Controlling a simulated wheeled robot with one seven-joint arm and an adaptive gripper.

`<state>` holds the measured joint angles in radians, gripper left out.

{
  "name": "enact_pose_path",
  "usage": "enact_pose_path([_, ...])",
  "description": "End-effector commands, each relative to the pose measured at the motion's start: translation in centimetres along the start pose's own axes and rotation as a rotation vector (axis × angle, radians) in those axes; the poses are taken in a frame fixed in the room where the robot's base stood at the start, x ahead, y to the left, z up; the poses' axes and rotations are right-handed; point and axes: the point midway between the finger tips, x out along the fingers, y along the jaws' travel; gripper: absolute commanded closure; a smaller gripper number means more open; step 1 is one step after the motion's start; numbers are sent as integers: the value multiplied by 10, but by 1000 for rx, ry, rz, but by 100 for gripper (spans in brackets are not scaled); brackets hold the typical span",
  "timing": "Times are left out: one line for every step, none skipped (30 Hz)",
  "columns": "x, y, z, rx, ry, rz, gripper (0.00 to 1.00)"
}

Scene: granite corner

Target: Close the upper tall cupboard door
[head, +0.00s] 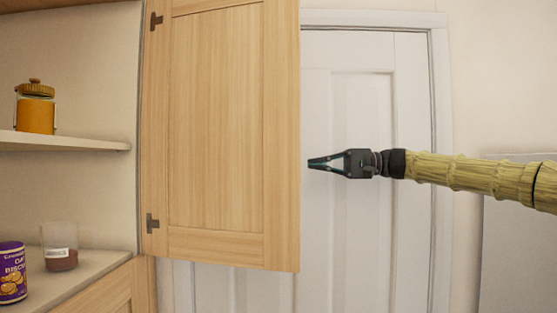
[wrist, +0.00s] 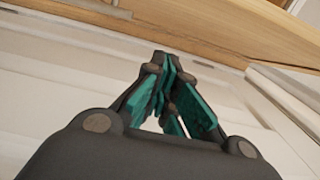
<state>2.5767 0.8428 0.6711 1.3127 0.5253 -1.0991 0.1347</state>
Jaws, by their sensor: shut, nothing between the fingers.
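The upper tall cupboard door (head: 217,130) is light wood with a framed panel and stands open. Its two dark hinges are on its left edge, and its free edge is on the right. My gripper (head: 309,163) is just right of that free edge in the head view, pointing left. Its fingers are shut and empty; whether the tips touch the door I cannot tell. In the wrist view, the teal-padded fingers (wrist: 160,60) come together at the tips, with a wooden edge (wrist: 215,40) beyond them.
The open cupboard has a shelf (head: 60,141) with an amber jar (head: 36,107). Below are a glass of dark contents (head: 60,247) and a purple biscuit tin (head: 11,271). A white panelled room door (head: 362,235) stands behind.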

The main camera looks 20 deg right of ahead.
Motion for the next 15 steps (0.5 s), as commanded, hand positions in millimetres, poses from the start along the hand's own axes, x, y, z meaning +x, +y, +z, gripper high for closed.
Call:
enact_pose_path([2, -2, 0, -2, -1, -3, 100])
enact_pose_path([4, -3, 0, -3, -2, -3, 100])
enact_pose_path([8, -3, 0, -3, -2, -3, 100])
enact_pose_path([11, -3, 0, -3, -2, -2, 100])
enact_pose_path([15, -3, 0, -3, -2, -2, 100])
enact_pose_path([21, -3, 0, -2, -3, -1, 100])
enact_pose_path([26, -3, 1, -2, -3, -1, 100])
enact_pose_path([31, -4, 0, -1, -3, -2, 100])
enact_pose_path([37, -4, 1, -1, -3, -2, 100])
enact_pose_path([42, -4, 1, -1, -3, -1, 100])
enact_pose_path([47, -4, 0, -2, -2, -1, 100])
enact_pose_path([54, -4, 0, -2, -2, 0, 100])
enact_pose_path([59, -4, 0, -1, -2, 0, 100])
enact_pose_path([64, -3, 0, 0, -3, 0, 100])
enact_pose_path([71, -3, 0, 1, -2, 0, 100])
